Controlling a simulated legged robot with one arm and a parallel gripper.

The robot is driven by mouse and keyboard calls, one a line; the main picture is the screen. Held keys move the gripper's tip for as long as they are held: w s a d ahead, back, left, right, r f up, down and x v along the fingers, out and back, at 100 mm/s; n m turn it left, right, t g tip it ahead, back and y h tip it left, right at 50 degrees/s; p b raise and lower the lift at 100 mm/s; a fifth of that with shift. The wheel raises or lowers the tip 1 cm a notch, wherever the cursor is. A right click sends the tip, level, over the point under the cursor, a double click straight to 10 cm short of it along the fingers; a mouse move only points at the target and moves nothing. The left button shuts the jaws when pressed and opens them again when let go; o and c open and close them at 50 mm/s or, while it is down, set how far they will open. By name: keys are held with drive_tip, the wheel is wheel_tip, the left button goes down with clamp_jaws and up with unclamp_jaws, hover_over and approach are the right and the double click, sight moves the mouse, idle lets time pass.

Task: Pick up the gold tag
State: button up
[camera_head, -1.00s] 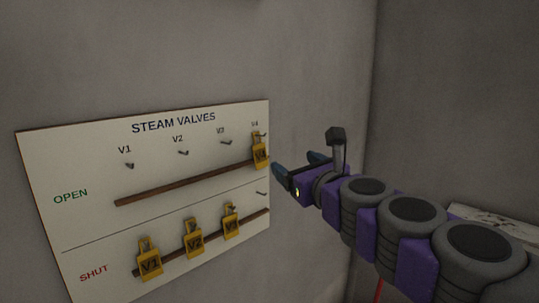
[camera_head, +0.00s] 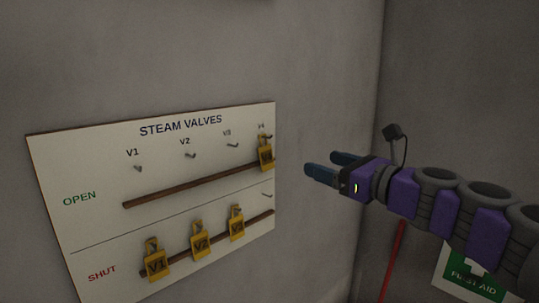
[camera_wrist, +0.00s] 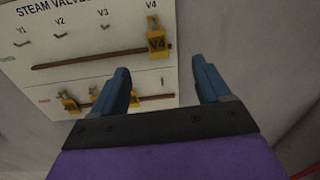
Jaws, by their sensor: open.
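Several gold tags hang on the white STEAM VALVES board (camera_head: 95,215). The V4 gold tag (camera_head: 265,157) hangs at the right end of the OPEN row. The V1 tag (camera_head: 156,264), V2 tag (camera_head: 200,243) and V3 tag (camera_head: 236,225) hang in the SHUT row. My gripper (camera_head: 318,163) is open and empty, to the right of the V4 tag and apart from it. In the wrist view, the V4 tag (camera_wrist: 158,42) shows beyond the gap between my fingertips (camera_wrist: 160,66). My left finger partly hides the lower tags.
Brown rails (camera_head: 185,187) run below the hooks on the board. A grey wall corner stands right of the board. A green FIRST AID sign (camera_head: 474,281) and a red pole (camera_head: 394,262) are at the lower right. The space before the board looks clear.

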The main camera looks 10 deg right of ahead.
drive_tip(key=d, duration=0.1)
drive_tip(key=p, duration=0.1)
approach(266, 149)
drive_tip(key=w, duration=0.2)
drive_tip(key=shift+n+y, duration=0.3)
drive_tip(key=shift+y, duration=0.1)
drive_tip(key=x, duration=0.6)
drive_tip(key=shift+a+f+p, duration=0.2)
drive_tip(key=shift+a+p, duration=0.1)
drive_tip(key=shift+a, duration=0.15)
drive_tip(key=shift+s+r, duration=0.1)
drive_tip(key=shift+s, duration=0.15)
drive_tip(key=shift+c, duration=0.6)
drive_tip(key=shift+d, duration=0.1)
drive_tip(key=c, duration=1.1)
